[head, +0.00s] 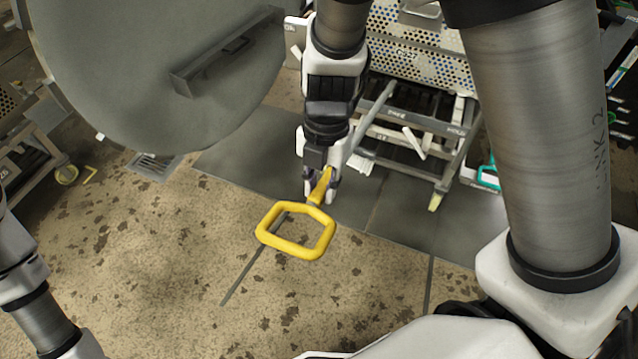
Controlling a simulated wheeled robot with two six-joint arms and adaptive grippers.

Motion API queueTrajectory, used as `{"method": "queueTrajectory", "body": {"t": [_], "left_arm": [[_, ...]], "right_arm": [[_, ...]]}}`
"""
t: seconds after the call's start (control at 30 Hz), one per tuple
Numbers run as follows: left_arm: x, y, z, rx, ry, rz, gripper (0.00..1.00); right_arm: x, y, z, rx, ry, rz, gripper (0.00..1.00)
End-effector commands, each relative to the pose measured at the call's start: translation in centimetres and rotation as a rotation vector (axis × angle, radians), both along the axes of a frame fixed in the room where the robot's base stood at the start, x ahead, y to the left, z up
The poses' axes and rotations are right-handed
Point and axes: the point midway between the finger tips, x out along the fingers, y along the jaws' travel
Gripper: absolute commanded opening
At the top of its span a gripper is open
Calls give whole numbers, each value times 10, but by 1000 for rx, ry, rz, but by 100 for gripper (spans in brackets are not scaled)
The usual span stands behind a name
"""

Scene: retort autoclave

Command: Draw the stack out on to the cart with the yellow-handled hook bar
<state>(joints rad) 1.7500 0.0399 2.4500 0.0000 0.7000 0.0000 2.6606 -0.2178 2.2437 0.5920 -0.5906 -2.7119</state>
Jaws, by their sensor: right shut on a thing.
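The yellow-handled hook bar (296,231) shows a yellow loop handle and a short yellow neck. My right gripper (322,186) is shut on the neck, with the loop hanging out toward me above the floor. A grey bar beyond the gripper slants up toward the cart; I cannot tell whether it is the hook bar's shaft or a cart rail, and no hook end is visible. The stack (410,50) of perforated metal baskets is at top centre, partly hidden by my right arm. The cart (450,172) is a grey frame below it. My left gripper is out of view.
A large round grey door (130,75) with a dark bracket (228,52) fills the upper left. Another cart (30,150) stands at the left edge. A floor grate (154,166) lies below the door. The speckled floor in front is clear.

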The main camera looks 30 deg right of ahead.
Motion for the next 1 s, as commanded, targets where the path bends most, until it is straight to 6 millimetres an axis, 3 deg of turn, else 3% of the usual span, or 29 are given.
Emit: {"method": "queueTrajectory", "body": {"t": [1.0], "left_arm": [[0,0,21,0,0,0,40]], "right_arm": [[18,-20,2,1,-2,0,0]]}}
